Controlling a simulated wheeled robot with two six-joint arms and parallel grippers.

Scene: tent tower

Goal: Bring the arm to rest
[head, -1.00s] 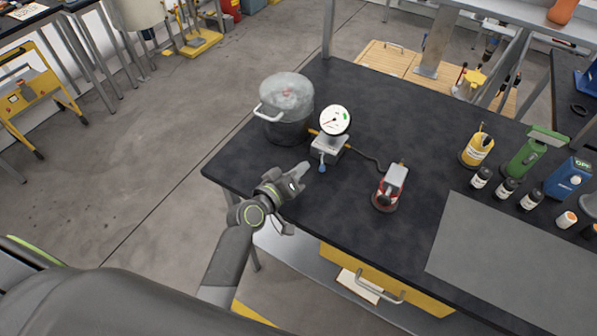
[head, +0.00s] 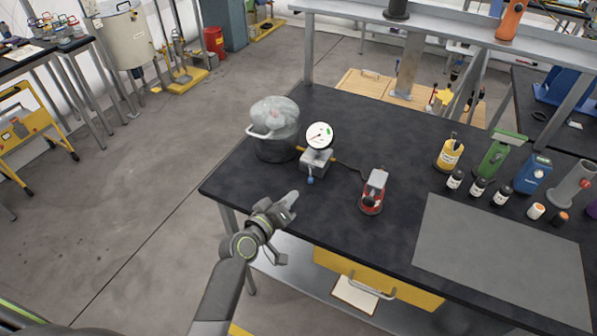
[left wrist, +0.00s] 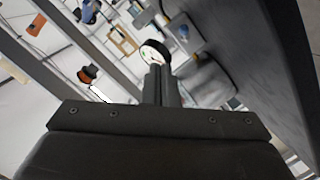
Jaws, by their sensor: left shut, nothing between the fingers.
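My left gripper (head: 291,198) is shut and empty. It is at the front left edge of the dark table (head: 340,240), in front of the gauge. In the left wrist view its closed fingers (left wrist: 160,84) point towards the round gauge. My right gripper does not show in either view.
A pot with a clear domed top (head: 275,128) stands at the table's left. The white dial gauge (head: 319,136) on its metal block and a red-based device (head: 373,192) stand nearby. Several bottles (head: 490,165) line the right, behind a grey mat (head: 500,250). Open floor lies left.

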